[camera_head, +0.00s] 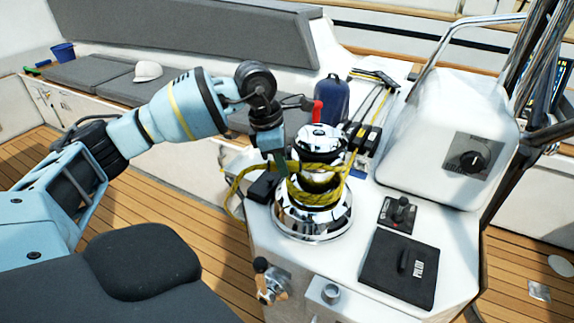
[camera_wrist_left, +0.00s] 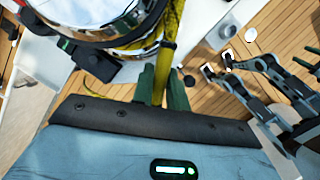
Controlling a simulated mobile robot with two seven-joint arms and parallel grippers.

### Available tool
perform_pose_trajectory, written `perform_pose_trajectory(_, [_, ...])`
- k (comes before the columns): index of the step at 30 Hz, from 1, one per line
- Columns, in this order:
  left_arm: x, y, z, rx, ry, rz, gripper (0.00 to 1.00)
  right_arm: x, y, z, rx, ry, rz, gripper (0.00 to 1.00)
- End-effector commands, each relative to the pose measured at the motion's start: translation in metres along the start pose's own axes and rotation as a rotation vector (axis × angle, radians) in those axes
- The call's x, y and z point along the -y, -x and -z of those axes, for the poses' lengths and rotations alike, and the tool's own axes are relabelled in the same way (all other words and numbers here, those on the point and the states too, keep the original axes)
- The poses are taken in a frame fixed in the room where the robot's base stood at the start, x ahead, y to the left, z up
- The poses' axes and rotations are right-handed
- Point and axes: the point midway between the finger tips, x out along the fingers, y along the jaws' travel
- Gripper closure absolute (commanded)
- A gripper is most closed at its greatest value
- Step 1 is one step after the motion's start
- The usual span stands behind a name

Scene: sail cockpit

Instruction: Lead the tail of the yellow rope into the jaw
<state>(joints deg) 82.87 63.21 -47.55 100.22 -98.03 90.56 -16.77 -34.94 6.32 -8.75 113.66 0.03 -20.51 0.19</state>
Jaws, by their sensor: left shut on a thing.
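The yellow rope (camera_head: 323,183) is wound around the shiny chrome winch (camera_head: 312,220). The winch's jaw (camera_head: 320,141) is the ringed part near its top. My left gripper (camera_head: 281,166) points down at the left side of the drum and is shut on the rope. In the left wrist view its green fingers (camera_wrist_left: 163,88) close on a stretch of yellow rope (camera_wrist_left: 173,28) beside the chrome drum (camera_wrist_left: 110,25). A loop of rope hangs left of the winch in the head view. The gripper partly hides the rope there.
A red-handled item (camera_head: 317,111) and a blue bag (camera_head: 334,102) stand behind the winch. Black rope clutches (camera_head: 362,136) sit behind right. A joystick (camera_head: 401,210) and a black cover (camera_head: 400,268) lie to the right. A handle (camera_head: 268,280) juts from the console front.

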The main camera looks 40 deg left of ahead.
Motion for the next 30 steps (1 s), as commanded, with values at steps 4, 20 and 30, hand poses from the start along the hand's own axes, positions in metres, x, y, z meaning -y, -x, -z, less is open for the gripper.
perform_pose_trajectory(4, [-0.007,0.001,0.006,-0.001,-0.075,0.021,1.00,-0.001,-0.001,-0.003,0.004,0.005,0.001,0.41])
perform_pose_trajectory(20, [-0.018,0.002,0.012,-0.002,-0.181,0.049,1.00,-0.002,-0.002,-0.006,0.009,0.008,0.001,0.41])
perform_pose_trajectory(30, [-0.031,0.004,0.019,0.000,-0.319,0.084,1.00,-0.001,-0.003,-0.008,0.012,0.002,0.001,0.41])
